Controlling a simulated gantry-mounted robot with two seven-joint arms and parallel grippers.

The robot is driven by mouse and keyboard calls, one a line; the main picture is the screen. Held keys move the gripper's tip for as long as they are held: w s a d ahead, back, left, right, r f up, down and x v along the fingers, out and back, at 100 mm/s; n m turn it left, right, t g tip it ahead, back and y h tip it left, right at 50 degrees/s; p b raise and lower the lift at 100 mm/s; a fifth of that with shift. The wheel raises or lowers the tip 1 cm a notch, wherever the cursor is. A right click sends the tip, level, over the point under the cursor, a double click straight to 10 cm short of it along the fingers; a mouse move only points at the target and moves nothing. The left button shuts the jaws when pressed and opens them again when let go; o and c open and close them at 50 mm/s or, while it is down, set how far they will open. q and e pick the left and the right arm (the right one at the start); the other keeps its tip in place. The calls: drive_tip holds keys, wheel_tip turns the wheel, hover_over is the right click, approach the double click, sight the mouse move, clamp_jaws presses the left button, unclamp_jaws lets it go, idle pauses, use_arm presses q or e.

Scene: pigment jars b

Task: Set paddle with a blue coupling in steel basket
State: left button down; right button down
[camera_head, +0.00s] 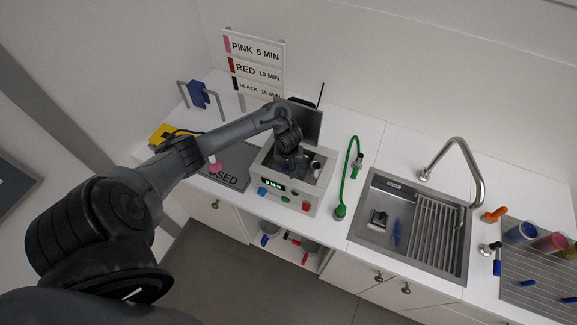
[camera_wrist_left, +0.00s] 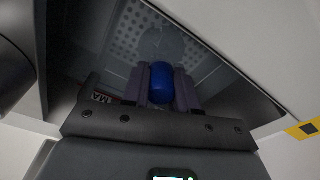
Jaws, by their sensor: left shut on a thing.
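My left gripper (camera_head: 288,163) reaches down into the open tank of the white bath unit (camera_head: 256,207). Perforated grey metal, seemingly the steel basket (camera_wrist_left: 125,47), shows beyond the fingers. I cannot tell whether the paddle touches its floor. In the head view the arm and gripper hide most of the tank interior. My right gripper is not in view.
The unit's lid (camera_head: 304,122) stands raised behind the tank. A sink (camera_head: 367,262) with a blue item (camera_head: 397,232) lies to the right, beyond a green hose (camera_head: 346,180). A mat marked "USED" (camera_head: 238,161) lies left; a timing sign (camera_head: 257,63) stands behind.

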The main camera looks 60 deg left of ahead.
use_arm(q)
drive_tip(key=shift+f, duration=0.1)
drive_tip(key=c, duration=0.9)
unclamp_jaws()
drive_tip(key=shift+f, duration=0.1)
drive_tip(key=shift+r, duration=0.5)
drive_tip(key=r+p, duration=0.2)
drive_tip(key=r, duration=0.1)
drive_tip(key=r+p, duration=0.2)
drive_tip(key=r, duration=0.1)
drive_tip(key=d+r+p, duration=0.1)
drive_tip(key=r+p, duration=0.1)
drive_tip(key=r, duration=0.1)
drive_tip(key=shift+s+r, duration=0.3)
drive_tip(key=shift+d+r+p, duration=0.1)
drive_tip(key=shift+r+p, duration=0.4)
drive_tip(key=shift+r, duration=0.3)
drive_tip(key=shift+s, duration=0.1)
